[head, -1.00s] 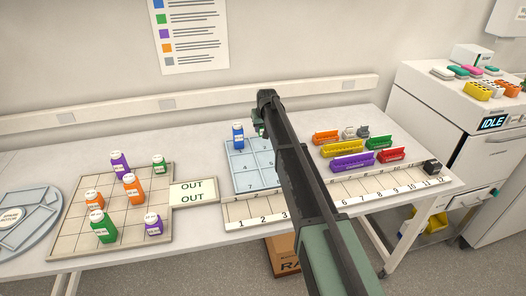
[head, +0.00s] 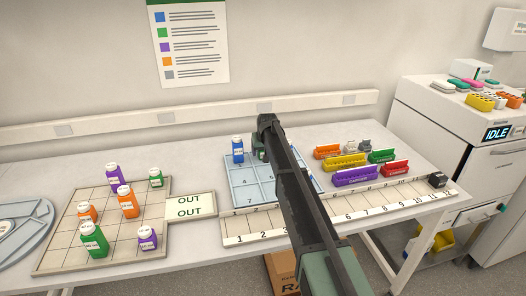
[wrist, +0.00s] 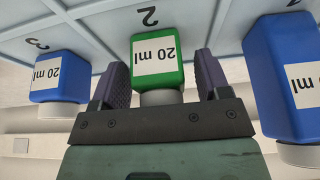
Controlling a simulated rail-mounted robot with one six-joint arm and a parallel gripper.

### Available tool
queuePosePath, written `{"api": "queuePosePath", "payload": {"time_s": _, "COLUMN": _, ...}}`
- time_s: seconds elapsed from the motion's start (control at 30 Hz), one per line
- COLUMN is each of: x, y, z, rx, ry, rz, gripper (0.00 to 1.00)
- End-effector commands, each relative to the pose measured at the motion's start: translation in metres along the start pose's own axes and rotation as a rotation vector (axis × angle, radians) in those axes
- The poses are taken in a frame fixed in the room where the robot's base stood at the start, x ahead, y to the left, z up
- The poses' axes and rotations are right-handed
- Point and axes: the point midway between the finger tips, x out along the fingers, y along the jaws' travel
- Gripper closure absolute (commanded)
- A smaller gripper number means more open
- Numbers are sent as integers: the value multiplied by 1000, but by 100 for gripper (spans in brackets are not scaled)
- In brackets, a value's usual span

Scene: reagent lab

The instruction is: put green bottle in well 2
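The green 20 ml bottle (wrist: 158,62) stands at the number 2 of the pale blue rack (wrist: 105,30) in the wrist view. My gripper (wrist: 164,85) has one finger on each side of it, near its white cap. A narrow gap shows beside the right finger, so the fingers look open around the bottle. In the head view my gripper (head: 258,150) is low over the blue rack (head: 248,184), and my arm hides the bottle there.
A blue bottle (wrist: 60,78) stands at well 3 and another blue bottle (wrist: 285,75) close on the other side. Several bottles stand on the beige grid board (head: 65,250) at left. Coloured racks (head: 355,177) lie right of my arm.

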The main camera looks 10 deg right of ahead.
Motion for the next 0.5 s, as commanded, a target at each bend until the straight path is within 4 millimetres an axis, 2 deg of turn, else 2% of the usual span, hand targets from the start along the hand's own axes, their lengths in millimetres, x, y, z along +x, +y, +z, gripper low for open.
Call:
{"api": "queuePosePath", "payload": {"time_s": 0.27, "x": -5, "y": 0, "z": -2, "rx": 0, "ry": 0, "rz": 0, "gripper": 30}}
{"api": "queuePosePath", "payload": {"time_s": 0.37, "x": -20, "y": 0, "z": -3, "rx": 0, "ry": 0, "rz": 0, "gripper": 30}}
{"api": "queuePosePath", "payload": {"time_s": 0.5, "x": -55, "y": 0, "z": -5, "rx": 0, "ry": 0, "rz": 0, "gripper": 30}}
